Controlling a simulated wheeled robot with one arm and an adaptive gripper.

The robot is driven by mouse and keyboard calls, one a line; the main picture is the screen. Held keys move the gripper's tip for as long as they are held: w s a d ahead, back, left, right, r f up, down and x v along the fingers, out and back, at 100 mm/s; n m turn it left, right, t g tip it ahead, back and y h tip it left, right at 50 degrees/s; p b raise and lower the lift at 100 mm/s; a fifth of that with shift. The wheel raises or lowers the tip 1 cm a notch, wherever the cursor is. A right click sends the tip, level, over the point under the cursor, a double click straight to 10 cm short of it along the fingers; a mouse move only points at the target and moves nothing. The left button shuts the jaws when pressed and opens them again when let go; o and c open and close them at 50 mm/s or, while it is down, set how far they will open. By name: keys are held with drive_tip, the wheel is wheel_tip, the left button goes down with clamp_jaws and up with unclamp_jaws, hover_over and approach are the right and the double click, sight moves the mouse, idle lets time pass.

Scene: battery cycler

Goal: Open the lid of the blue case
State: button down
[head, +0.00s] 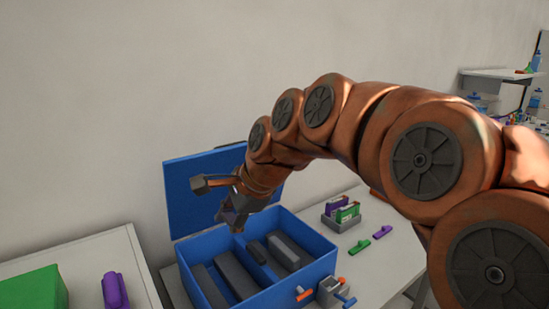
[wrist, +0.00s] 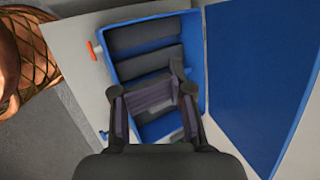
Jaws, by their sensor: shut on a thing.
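The blue case (head: 219,292) stands on the white table with its top open; several dark grey bars lie inside. Its blue lid (head: 195,187) stands raised at the back, against or near the wall. In the wrist view the open case (wrist: 196,75) is ahead and the lid (wrist: 262,75) spreads to the right. My gripper (head: 235,216) is above the back part of the case, in front of the lid. In the wrist view my gripper (wrist: 165,92) covers part of the case interior. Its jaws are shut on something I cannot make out.
A small grey fixture with orange and blue levers (head: 330,291) stands at the case's front right. A green box (head: 33,290) and purple object (head: 115,290) are on the left table.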

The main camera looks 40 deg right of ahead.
drive_tip(key=w+d+r+m+t+h+b, duration=0.1)
drive_tip(key=d+r+m+t+h+b, duration=0.3)
drive_tip(key=d+m, duration=0.6)
drive_tip(key=w+d+r+m+t+y+b, duration=0.15)
drive_tip(key=d+r+m, duration=0.5)
drive_tip(key=d, duration=0.65)
drive_tip(key=w+r+p+x, duration=0.1)
drive_tip(key=r+p+x, duration=0.1)
drive_tip(key=x, duration=1)
drive_tip(key=shift+w+d+t+h, duration=0.35)
drive_tip(key=shift+w+d, duration=0.05)
drive_tip(key=shift+w, duration=0.05)
drive_tip(key=shift+m, duration=0.25)
